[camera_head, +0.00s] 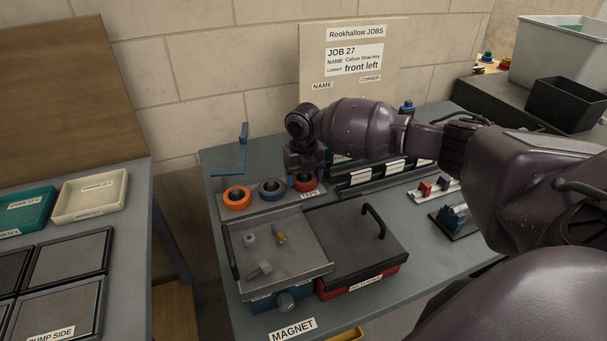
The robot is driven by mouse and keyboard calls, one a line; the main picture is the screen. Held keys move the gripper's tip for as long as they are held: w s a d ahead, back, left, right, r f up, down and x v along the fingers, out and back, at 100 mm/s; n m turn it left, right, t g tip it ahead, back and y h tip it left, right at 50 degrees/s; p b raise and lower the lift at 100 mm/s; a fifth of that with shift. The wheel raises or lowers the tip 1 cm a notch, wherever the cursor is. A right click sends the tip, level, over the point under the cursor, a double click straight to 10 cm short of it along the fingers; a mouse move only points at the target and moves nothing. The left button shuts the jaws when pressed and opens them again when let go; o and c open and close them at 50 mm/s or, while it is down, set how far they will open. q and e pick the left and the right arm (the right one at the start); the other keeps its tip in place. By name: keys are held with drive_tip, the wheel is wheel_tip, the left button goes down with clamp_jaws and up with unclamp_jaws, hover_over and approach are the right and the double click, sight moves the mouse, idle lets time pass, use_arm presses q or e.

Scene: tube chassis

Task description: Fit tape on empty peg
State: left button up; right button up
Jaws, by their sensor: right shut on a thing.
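A tape rack (284,204) labelled TAPE stands on the bench. An orange tape roll (229,203) sits at its left end and a blue tape roll (264,193) in the middle. A red tape roll (308,187) is at the right end. My right gripper (304,172) points down from above and is shut on the red roll; its fingers and wrist hide part of that roll. I cannot tell whether the red roll is seated on a peg or just clear of it. My left gripper is not in view.
In front of the rack are a metal tray (290,262) with loose bolts and a dark-lidded red box (362,284) with a raised handle. A blue bracket (243,150) stands behind the rack. A sign board (350,60) reads Job 27, front left.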

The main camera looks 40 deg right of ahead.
drive_tip(key=o, duration=1)
wheel_tip(320, 180, up, 11)
drive_tip(key=shift+f+p, duration=0.1)
drive_tip(key=shift+p, duration=0.3)
